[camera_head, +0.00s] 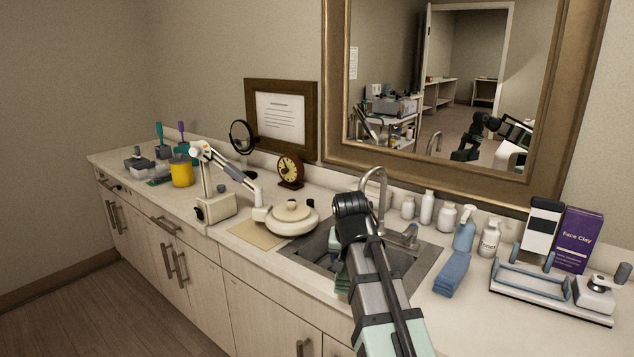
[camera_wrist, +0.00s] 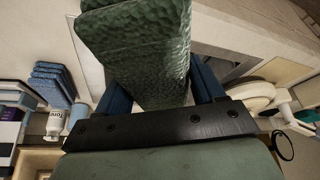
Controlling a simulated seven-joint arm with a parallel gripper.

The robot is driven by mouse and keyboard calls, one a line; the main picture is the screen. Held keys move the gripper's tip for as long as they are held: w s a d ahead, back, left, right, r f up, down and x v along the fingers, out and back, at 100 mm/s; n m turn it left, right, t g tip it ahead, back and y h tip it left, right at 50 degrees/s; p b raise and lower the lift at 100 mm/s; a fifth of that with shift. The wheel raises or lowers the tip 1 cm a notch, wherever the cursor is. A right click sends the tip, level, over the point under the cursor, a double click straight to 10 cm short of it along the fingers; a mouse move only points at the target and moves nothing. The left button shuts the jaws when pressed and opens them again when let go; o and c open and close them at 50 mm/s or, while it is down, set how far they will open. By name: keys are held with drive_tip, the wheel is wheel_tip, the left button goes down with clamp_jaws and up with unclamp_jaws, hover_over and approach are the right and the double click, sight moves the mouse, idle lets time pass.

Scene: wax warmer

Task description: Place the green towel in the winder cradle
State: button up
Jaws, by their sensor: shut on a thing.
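The green towel (camera_wrist: 140,50) is a thick, textured, folded bundle between the two dark blue fingers of my gripper (camera_wrist: 157,88), which is shut on it. In the head view a small part of the green towel (camera_head: 342,283) shows left of my forearm, over the sink's front edge; my arm hides the rest and most of the gripper. The winder cradle (camera_head: 548,303) appears to be the long white frame with blue-grey uprights and a knobbed end block at the counter's far right. It looks empty, and my gripper is well to its left.
Blue folded towels (camera_head: 452,273) lie between the sink (camera_head: 425,268) and the cradle. Bottles (camera_head: 464,236), a purple Face Clay box (camera_head: 577,240) and a white-and-black box (camera_head: 541,229) stand behind. The faucet (camera_head: 375,182) rises behind my arm. A lidded warmer (camera_head: 291,220) sits left of the sink.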

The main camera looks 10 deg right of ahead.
drive_tip(key=w+d+m+g+h, duration=0.1)
drive_tip(key=w+d+m+h, duration=0.3)
drive_tip(key=d, duration=0.7)
drive_tip(key=r+m+g+y, duration=0.2)
drive_tip(key=m+g, duration=0.4)
drive_tip(key=m, duration=1.3)
hover_over(533, 284)
drive_tip(key=shift+n, duration=0.3)
drive_tip(key=shift+w+a+f, duration=0.15)
drive_tip(key=shift+f, duration=1.35)
drive_tip(key=shift+w+a+f, duration=0.15)
drive_tip(key=shift+w+f, duration=0.05)
drive_tip(key=shift+f, duration=1.35)
drive_tip(key=shift+w+a+f, duration=0.15)
drive_tip(key=shift+f, duration=1.35)
drive_tip(key=shift+s+f, duration=0.1)
drive_tip(key=shift+f, duration=0.4)
